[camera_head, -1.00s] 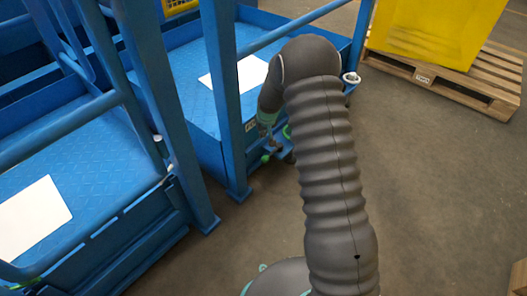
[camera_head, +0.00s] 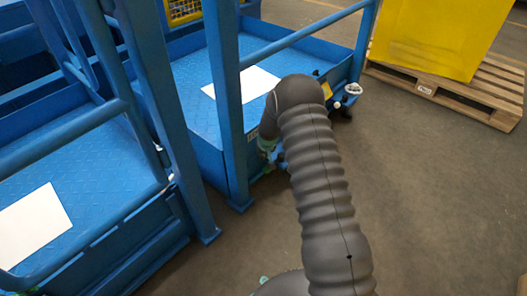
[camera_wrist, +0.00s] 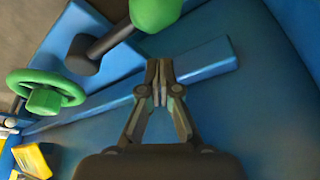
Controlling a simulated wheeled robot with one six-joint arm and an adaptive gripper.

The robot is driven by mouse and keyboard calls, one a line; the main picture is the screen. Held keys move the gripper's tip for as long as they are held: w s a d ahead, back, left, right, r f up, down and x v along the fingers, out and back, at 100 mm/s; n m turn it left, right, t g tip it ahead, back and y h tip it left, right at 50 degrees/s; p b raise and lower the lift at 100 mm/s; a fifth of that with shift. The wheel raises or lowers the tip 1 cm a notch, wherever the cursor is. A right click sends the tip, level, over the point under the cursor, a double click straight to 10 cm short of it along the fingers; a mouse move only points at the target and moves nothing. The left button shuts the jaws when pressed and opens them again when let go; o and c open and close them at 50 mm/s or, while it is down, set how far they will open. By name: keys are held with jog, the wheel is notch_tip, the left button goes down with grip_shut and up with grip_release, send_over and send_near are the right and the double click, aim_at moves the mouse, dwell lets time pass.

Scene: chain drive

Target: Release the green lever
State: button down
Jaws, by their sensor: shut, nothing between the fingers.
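The green lever shows in the wrist view as a round green knob (camera_wrist: 153,12) on a dark rod (camera_wrist: 112,38). The rod runs down-left to a dark pivot on a blue part. The knob is cut by the top edge of the picture. My gripper (camera_wrist: 160,82) is shut and empty, below the knob in the picture and apart from it. Its fingertips lie in front of a blue bar (camera_wrist: 205,61); I cannot tell whether they touch it. In the head view my arm hides most of the lever area.
A green handwheel (camera_wrist: 45,92) sits left of the lever, with a yellow block (camera_wrist: 32,160) below it. Blue carts with upright posts (camera_head: 225,100) stand at the left. A yellow box (camera_head: 435,35) rests on a wooden pallet (camera_head: 455,90). The floor at right is clear.

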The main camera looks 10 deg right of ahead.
jog(key=shift+s+d+f, duration=0.1)
jog(key=shift+s, duration=0.65)
jog(key=shift+s+d+f, duration=0.1)
jog(key=shift+s, duration=0.65)
jog(key=shift+s, duration=0.1)
